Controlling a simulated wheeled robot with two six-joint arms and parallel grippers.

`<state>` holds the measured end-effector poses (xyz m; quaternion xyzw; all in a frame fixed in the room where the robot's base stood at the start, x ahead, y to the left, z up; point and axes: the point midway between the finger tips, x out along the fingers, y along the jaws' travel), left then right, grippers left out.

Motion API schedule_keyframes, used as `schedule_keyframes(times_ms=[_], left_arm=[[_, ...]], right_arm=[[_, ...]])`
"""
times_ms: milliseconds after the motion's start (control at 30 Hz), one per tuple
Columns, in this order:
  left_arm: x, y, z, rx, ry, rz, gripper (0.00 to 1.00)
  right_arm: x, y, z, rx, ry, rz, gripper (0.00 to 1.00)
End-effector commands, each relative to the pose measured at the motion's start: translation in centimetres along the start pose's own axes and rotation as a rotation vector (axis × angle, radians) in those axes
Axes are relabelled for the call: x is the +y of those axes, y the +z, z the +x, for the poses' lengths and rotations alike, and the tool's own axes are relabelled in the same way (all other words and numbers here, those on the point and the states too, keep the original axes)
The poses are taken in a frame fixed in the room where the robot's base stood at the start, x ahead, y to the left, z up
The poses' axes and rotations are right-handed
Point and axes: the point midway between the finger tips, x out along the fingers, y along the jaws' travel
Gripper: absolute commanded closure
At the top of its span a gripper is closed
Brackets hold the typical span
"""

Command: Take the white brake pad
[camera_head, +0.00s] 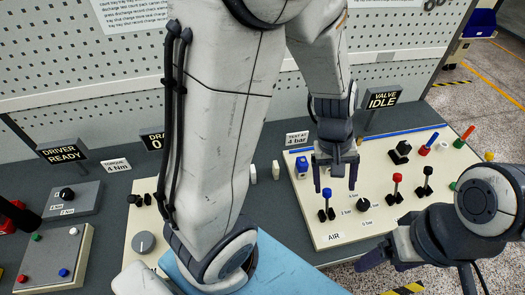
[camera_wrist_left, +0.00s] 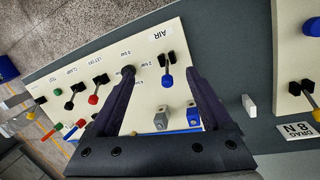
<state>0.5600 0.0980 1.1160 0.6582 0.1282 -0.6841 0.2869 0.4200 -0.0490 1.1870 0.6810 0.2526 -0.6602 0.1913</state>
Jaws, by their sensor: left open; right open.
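A small white block (camera_head: 275,170), which looks like the white brake pad, stands on the dark table just left of the cream AIR panel (camera_head: 325,237). It also shows in the left wrist view (camera_wrist_left: 248,106), to the right of my fingers. A second pale piece (camera_head: 252,174) shows beside my arm in the head view; I cannot tell which of the two is the pad. My left gripper (camera_head: 335,187) is open and empty above the AIR panel, right of the white block; its fingers (camera_wrist_left: 160,75) frame the panel. My right gripper (camera_head: 383,260) is open at the panel's front right.
A VALVE IDLE sign (camera_head: 382,98) stands behind. Another cream panel with a grey knob (camera_head: 143,241) is at left. My left arm hides the table's middle.

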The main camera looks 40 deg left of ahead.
Motion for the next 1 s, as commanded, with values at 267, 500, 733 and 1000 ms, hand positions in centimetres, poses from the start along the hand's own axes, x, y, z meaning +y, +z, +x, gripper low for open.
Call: schedule_keyframes(times_ms=[267,500,733,1000], left_arm=[[-12.7,-14.5,0.3,0.101,0.062,-1.215,0.18],[-22.1,-16.7,2.2,0.164,0.062,-1.754,0.18],[-23.7,-17.1,6.0,0.175,0.059,-1.830,0.18],[-23.7,-17.5,8.3,0.175,0.059,-1.823,0.18]], right_arm=[[-0.5,-0.4,-7.4,0.000,0.000,-0.002,0.23],[-0.7,-0.5,-9.4,-0.001,0.000,-0.004,0.23],[-0.5,-0.4,-7.0,-0.001,0.000,-0.005,0.23],[-0.4,-0.3,-5.5,-0.001,0.000,-0.004,0.23]])
